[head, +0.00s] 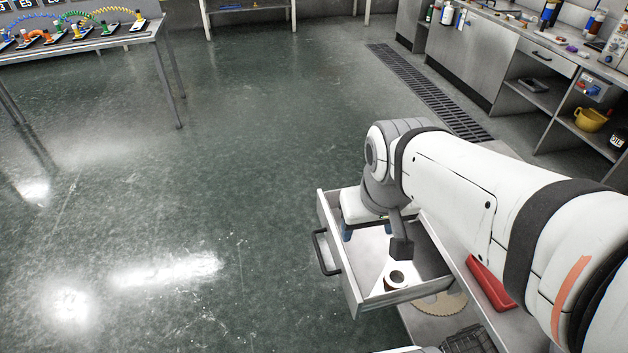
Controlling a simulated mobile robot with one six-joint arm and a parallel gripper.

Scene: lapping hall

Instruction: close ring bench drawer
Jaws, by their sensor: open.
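The ring bench drawer (345,282) stands pulled open at the lower middle of the head view, its front facing left. Its dark bar handle (323,253) is on the outer face of the front panel. A roll-like ring with a dark hole (397,281) lies inside the drawer. My gripper (367,232) is open, with blue fingertips pointing down, over the drawer and inside the line of its front panel. It is not on the handle. My arm hides part of the drawer and much of the bench behind it.
Open green floor (180,210) lies to the left. A table with coloured coils (80,50) stands at the upper left, a cluttered counter (540,40) at the upper right.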

